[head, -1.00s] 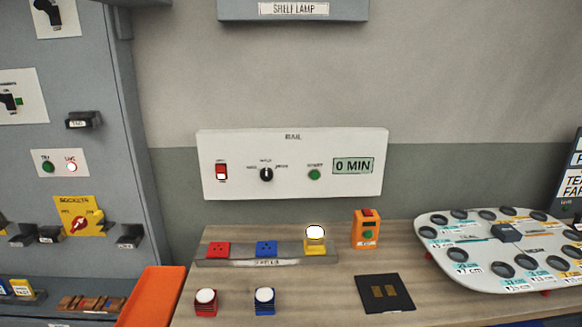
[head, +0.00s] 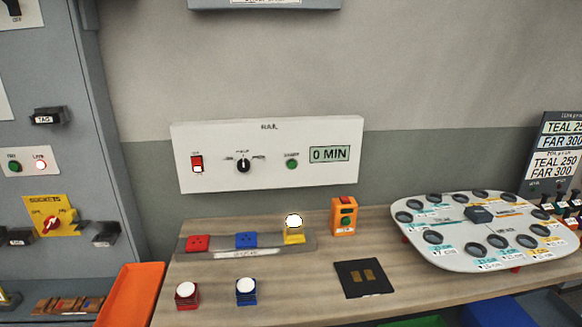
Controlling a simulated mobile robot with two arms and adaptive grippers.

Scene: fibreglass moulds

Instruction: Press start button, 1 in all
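A white control panel (head: 272,155) is on the wall above the wooden bench. It carries a red switch (head: 197,163) at its left, a black rotary knob (head: 243,165), a green button (head: 292,164) whose small label is blurred, and a display (head: 329,153) reading "0 MIN". Neither of my grippers shows in the head view.
The bench (head: 300,265) holds a strip with red, blue and yellow sockets (head: 245,246), two white-topped plugs, a black pad (head: 364,278) and a grey tray with round holes (head: 484,231) at right. A grey cabinet (head: 75,130) stands at left, with an orange bin (head: 131,295) beside the bench.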

